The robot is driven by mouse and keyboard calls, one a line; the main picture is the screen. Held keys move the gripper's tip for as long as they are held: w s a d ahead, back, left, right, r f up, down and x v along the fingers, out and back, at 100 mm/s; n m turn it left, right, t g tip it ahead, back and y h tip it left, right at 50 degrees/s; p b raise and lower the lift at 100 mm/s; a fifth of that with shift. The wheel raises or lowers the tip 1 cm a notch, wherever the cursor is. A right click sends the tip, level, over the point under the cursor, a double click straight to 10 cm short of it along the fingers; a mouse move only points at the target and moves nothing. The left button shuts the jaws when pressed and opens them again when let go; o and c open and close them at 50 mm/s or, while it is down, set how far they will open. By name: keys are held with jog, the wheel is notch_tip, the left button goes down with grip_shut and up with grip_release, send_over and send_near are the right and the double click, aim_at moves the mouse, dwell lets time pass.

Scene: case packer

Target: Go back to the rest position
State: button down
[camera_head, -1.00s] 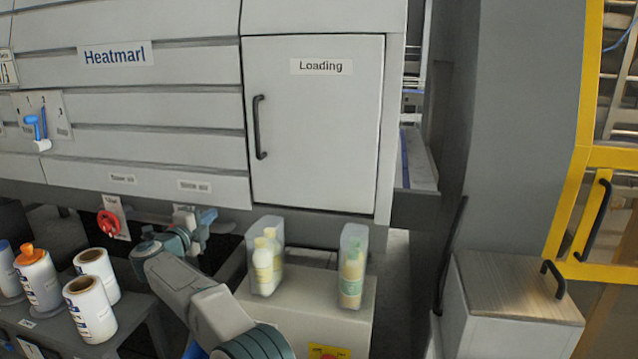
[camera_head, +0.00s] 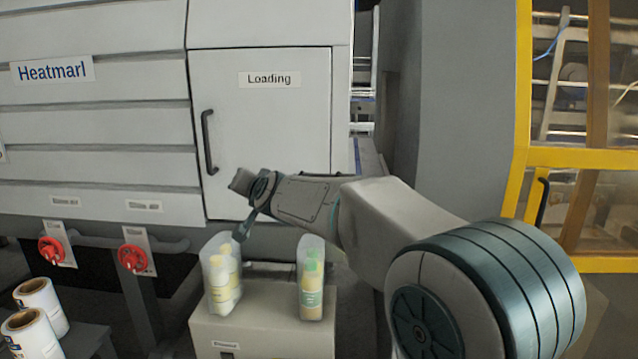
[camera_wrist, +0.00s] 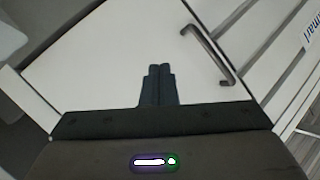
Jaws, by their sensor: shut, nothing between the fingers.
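My gripper (camera_head: 241,234) hangs in front of the Loading door, above the cream-coloured box, with its fingers pointing down and left in the head view. In the wrist view my gripper (camera_wrist: 160,70) has its two dark fingers together with nothing between them. The white Loading door (camera_head: 268,130) is closed, with a black handle (camera_head: 209,142) on its left side; the handle also shows in the wrist view (camera_wrist: 208,52).
White rolls (camera_head: 40,303) stand at lower left. A yellow frame (camera_head: 580,157) is at right.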

jog(key=s+d+f+g+h, duration=0.2)
jog(key=s+d+f, duration=0.4)
jog(key=s+d, duration=0.4)
jog(key=s+d+f+n+g+h, duration=0.1)
jog(key=s+d+f+g, duration=0.4)
jog(key=s+d, duration=0.5)
jog(key=s+d+f+n+g+h, duration=0.1)
jog(key=s+d+f+g+h, duration=0.2)
jog(key=s+d+f, duration=0.6)
jog(key=s+d, duration=0.1)
jog(key=s, duration=0.6)
jog(key=shift+s+f+h, duration=0.15)
jog(key=shift+s+h, duration=0.1)
jog(key=shift+h, duration=0.15)
